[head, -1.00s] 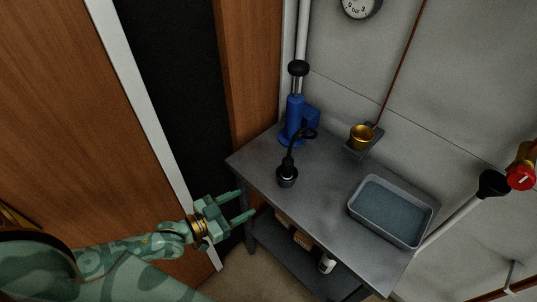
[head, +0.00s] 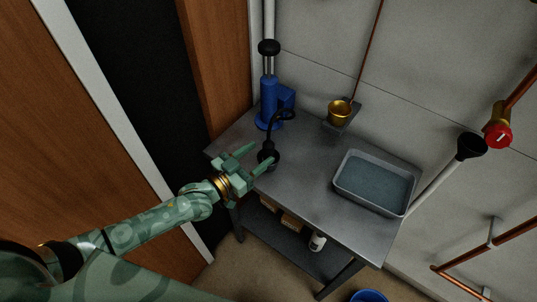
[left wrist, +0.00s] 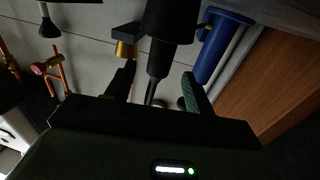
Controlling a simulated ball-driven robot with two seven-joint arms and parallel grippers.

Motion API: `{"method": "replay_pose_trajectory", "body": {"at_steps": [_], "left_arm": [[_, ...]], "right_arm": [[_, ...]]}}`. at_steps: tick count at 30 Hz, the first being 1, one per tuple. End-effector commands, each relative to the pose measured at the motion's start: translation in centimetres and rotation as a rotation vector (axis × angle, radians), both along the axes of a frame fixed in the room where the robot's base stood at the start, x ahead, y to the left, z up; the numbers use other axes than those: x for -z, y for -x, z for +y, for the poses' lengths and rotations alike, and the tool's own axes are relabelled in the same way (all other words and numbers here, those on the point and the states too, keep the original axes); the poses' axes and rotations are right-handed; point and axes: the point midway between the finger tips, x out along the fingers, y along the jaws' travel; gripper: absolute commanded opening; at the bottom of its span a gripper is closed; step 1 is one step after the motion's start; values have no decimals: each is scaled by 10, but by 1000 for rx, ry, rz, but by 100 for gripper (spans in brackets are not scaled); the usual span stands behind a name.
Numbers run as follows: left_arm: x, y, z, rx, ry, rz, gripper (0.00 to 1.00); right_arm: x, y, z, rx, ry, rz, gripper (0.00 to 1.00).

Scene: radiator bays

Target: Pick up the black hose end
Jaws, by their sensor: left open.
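The black hose end (head: 268,158) stands on the left part of the grey metal bench, with its thin black hose (head: 280,118) curving up to the blue hand pump (head: 269,103). My left gripper (head: 263,154) is open at the bench's left edge. Its fingertips reach up to the hose end, one on either side as seen from the head, and partly cover it. In the left wrist view, the black hose end (left wrist: 168,22) shows ahead, tapering to a narrow part between the two open fingers. I cannot tell whether the fingers touch it. My right gripper is not in view.
The grey bench (head: 305,180) also holds a grey tray of liquid (head: 345,187). A brass cup (head: 339,112) sits on a wall bracket behind. A black funnel (head: 470,147) and a red-capped valve (head: 497,136) are at right. A blue bucket (head: 369,296) stands below.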

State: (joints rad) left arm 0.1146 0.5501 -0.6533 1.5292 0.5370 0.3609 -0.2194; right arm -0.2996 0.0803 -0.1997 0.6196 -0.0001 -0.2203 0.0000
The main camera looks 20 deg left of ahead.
Motion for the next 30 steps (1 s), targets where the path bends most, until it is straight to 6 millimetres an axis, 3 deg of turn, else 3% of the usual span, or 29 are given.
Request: {"method": "replay_pose_trajectory", "body": {"at_steps": [8,16,17,21,22,30], "left_arm": [[3,-37,-22,-1,1,0,53],[2,-40,-24,0,0,1,53],[2,-40,-24,0,0,1,48],[2,-40,-24,0,0,1,9],[2,-40,-24,0,0,1,4],[2,-40,-23,0,0,0,4]], "right_arm": [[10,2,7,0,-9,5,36],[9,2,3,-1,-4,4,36],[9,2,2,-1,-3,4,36],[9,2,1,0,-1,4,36],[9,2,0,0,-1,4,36],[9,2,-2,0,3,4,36]]}}
